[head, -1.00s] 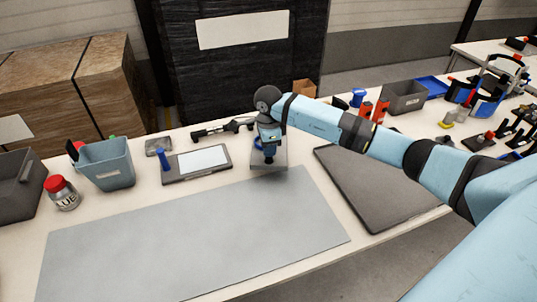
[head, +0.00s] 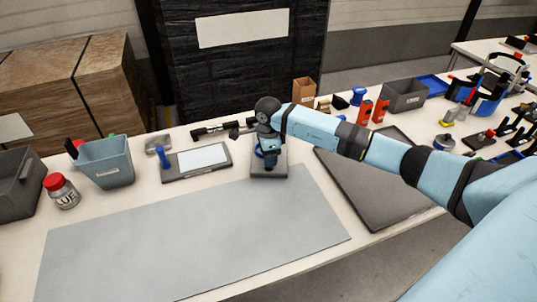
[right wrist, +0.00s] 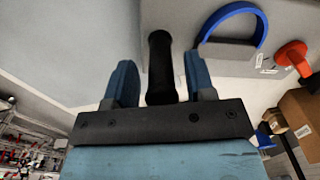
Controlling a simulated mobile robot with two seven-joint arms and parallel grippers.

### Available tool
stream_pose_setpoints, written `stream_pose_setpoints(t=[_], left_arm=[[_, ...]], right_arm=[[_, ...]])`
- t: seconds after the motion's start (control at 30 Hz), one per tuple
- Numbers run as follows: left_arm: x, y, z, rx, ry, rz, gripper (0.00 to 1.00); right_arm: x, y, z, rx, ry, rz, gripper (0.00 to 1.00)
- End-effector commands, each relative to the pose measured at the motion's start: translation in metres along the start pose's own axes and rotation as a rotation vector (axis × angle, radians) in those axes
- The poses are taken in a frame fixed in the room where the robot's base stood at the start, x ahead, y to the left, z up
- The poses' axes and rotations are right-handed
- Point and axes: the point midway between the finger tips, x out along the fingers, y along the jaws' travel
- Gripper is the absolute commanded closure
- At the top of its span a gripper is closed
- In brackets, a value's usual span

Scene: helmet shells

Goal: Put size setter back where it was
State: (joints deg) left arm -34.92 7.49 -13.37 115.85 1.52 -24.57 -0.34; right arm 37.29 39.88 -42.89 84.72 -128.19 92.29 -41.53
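My right gripper (head: 268,165) points down over a small grey base plate (head: 270,173) at the back of the bench mat. In the right wrist view, its two blue fingers (right wrist: 160,80) stand apart on either side of a black upright handle (right wrist: 160,62). Gaps show on both sides of the handle. A blue ring (right wrist: 234,12) stands beside it on a grey plate. In the head view the gripper hides most of the handle and ring. No label marks the size setter, so I cannot tell for sure which part it is. My left gripper is not in view.
A grey mat (head: 190,240) lies clear in front. A flat device with a pale panel (head: 203,158) lies left of the plate, a dark tray (head: 375,185) right. A blue bin (head: 106,165) and red-lidded jar (head: 62,192) stand at left. A small brown box (head: 304,91) stands behind.

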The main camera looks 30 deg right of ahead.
Motion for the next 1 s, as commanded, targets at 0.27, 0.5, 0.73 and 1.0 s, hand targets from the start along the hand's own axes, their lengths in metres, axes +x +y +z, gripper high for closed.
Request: stream_pose_setpoints(t=[0.27,0.5,0.73,1.0], left_arm=[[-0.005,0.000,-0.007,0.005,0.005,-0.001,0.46],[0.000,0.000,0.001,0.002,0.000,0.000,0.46],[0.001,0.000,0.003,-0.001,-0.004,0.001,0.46],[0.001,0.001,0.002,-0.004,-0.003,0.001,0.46]], right_arm=[[-0.013,0.000,0.000,0.000,-0.002,-0.001,0.50],[-0.059,-0.001,0.000,-0.001,-0.001,-0.005,0.50],[-0.105,-0.001,0.000,-0.001,-0.001,-0.004,0.50],[-0.127,0.000,0.000,0.000,0.000,-0.001,0.50]])
